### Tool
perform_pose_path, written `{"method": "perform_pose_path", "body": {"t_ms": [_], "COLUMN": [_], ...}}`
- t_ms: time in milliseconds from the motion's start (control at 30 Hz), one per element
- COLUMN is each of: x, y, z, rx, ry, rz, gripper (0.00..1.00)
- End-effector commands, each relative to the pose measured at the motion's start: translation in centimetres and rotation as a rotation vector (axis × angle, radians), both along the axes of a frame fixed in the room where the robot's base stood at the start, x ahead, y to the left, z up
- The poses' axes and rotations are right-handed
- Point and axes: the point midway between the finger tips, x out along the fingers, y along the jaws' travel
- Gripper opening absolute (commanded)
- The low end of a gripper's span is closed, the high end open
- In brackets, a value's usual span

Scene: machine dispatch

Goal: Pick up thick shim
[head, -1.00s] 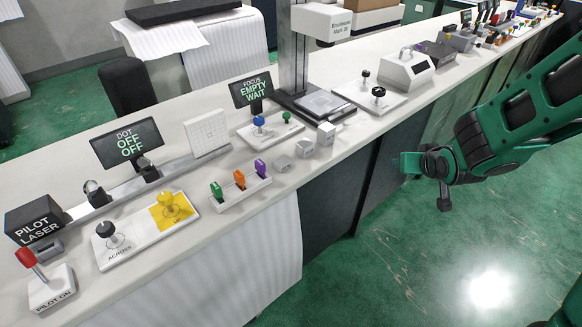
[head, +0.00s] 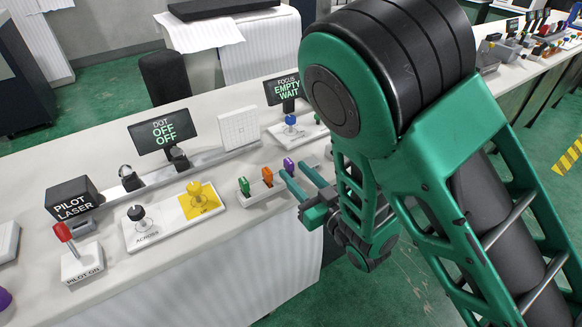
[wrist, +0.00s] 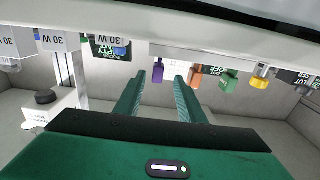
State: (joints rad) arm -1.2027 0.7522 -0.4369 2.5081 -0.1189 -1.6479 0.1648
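A white rack (head: 264,195) near the counter's front edge holds three upright coloured pieces: green (head: 244,186), orange (head: 267,177) and purple (head: 289,164). No label shows which is the thick shim, and I cannot tell their thicknesses apart. My gripper (head: 294,169) is open, its two fingers pointing at the purple piece from the front edge side. In the wrist view the purple piece (wrist: 158,70) appears between the fingertips (wrist: 159,83); I cannot tell whether they touch it. The orange piece (wrist: 196,78) is just right of the right finger, with the green piece (wrist: 229,80) beyond.
A yellow knob (head: 197,193) and a black knob (head: 137,214) stand left of the rack. A focus screen (head: 286,89) and blue knob (head: 290,120) stand behind. White blocks marked 30 W (wrist: 104,40) sit close by in the wrist view. Floor in front is clear.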

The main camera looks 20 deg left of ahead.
Motion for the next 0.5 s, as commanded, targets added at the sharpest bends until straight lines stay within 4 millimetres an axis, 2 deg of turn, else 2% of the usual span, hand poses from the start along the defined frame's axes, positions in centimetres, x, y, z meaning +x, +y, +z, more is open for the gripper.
{"method": "perform_pose_path", "body": {"t_ms": [133,367,500], "x": [1.5,2.5,3.8], "y": [1.6,2.7,3.8], "z": [0.1,0.1,0.2], "rx": [0.002,0.000,0.000], "ry": [-0.001,0.000,-0.001], "rz": [-0.001,-0.001,0.001], "gripper": [0.36,0.36,0.36]}}
